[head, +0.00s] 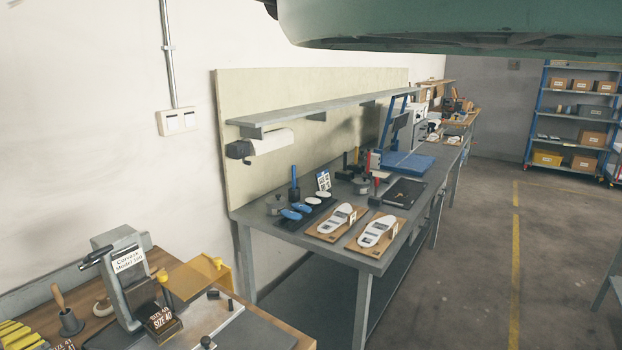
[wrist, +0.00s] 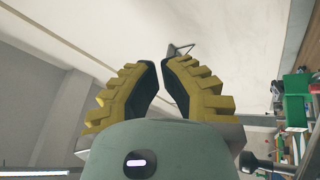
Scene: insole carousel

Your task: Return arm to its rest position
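My gripper (wrist: 162,66) shows in the wrist view with two yellow, ridged fingers and dark inner pads. The fingers lean in toward each other, with a narrow gap between the tips. I see nothing held between them, only pale wall or ceiling behind. The gripper does not show in the head view. Part of my own green-grey arm crosses the top right of the head view, above the benches.
A grey workbench (head: 379,262) with insole boards, small tools and a blue press (head: 405,165) runs along the wall. A wooden bench (head: 290,341) with a Corvass device (head: 124,275) is at front left. Blue shelves (head: 580,117) stand far right. The floor (head: 480,270) right of the workbench is clear.

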